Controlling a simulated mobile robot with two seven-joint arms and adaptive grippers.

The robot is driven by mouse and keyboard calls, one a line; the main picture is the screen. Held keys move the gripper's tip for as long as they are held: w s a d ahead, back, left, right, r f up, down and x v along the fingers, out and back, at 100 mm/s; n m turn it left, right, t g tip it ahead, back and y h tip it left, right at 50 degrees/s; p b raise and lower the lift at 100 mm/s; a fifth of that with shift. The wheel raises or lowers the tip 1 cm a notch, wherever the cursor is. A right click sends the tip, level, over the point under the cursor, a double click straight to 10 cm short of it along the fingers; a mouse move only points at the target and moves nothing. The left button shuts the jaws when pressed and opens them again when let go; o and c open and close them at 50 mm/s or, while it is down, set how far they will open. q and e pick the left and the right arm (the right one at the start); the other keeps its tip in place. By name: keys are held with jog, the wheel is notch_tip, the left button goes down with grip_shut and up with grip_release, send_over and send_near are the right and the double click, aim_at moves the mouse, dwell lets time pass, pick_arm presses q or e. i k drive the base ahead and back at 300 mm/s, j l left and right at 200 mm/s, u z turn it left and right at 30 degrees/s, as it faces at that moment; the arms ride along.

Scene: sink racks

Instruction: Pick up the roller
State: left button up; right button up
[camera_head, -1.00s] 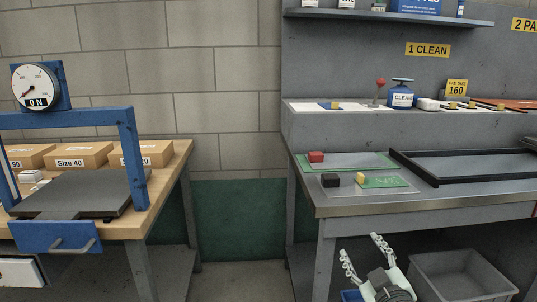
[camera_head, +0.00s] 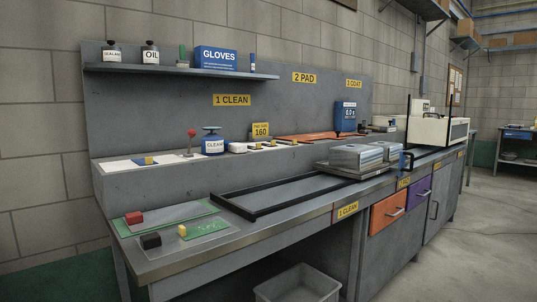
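I cannot make out a roller for certain. A small upright tool with a red top (camera_head: 190,138) stands on the raised ledge of the bench, left of the blue and white CLEAN bottle (camera_head: 213,143); it is too small to tell whether it is a roller. Neither of my grippers shows in the head view.
A grey bin (camera_head: 298,284) is below. Open floor lies at the right.

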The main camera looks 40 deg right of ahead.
aim_at(364, 132)
jog(key=z, duration=1.8)
